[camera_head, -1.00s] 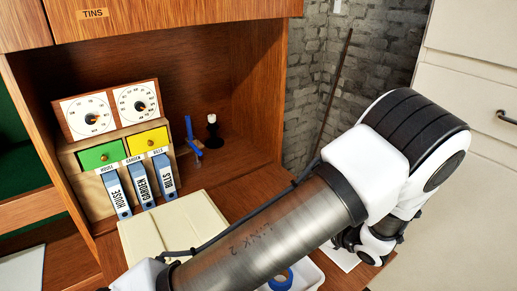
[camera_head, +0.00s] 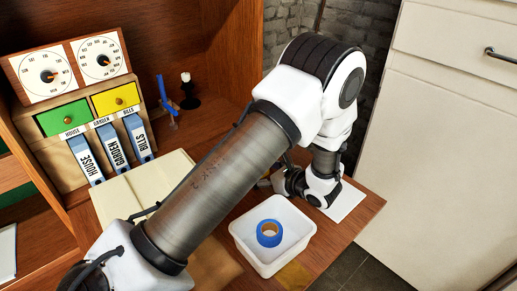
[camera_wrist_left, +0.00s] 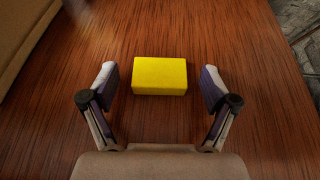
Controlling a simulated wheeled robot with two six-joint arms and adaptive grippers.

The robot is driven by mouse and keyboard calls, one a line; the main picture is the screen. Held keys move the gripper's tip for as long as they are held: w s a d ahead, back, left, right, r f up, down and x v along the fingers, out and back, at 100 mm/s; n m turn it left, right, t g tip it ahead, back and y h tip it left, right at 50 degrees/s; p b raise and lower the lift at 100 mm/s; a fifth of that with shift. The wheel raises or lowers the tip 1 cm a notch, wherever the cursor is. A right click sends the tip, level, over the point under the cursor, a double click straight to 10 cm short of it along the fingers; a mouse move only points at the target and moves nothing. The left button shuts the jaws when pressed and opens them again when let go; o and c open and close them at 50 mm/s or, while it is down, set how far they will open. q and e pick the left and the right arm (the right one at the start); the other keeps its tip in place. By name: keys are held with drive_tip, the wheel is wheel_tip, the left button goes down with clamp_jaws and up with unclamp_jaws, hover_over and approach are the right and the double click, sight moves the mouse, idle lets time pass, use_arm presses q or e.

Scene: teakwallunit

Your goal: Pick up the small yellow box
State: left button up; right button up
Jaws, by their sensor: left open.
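The small yellow box (camera_wrist_left: 160,80) lies on the brown wooden surface in the left wrist view. My left gripper (camera_wrist_left: 158,71) is open, with one finger on each side of the box. A gap shows between each finger and the box, and nothing is held. In the head view my left arm crosses the picture from the lower left, and it hides the box and the left fingertips. My right gripper is in neither view.
A white tray (camera_head: 246,242) holding a blue tape roll (camera_head: 269,233) stands near the front edge of the desk (camera_head: 345,229). Blue binders (camera_head: 111,146) and a small drawer unit (camera_head: 64,162) stand at the left. A black-and-white piece (camera_head: 187,91) stands behind.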

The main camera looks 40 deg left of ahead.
use_arm(q)
drive_tip(key=shift+a+f, duration=0.15)
drive_tip(key=shift+a, duration=0.05)
drive_tip(key=shift+d, duration=0.1)
drive_tip(key=shift+c, duration=1)
drive_tip(key=c, duration=0.8)
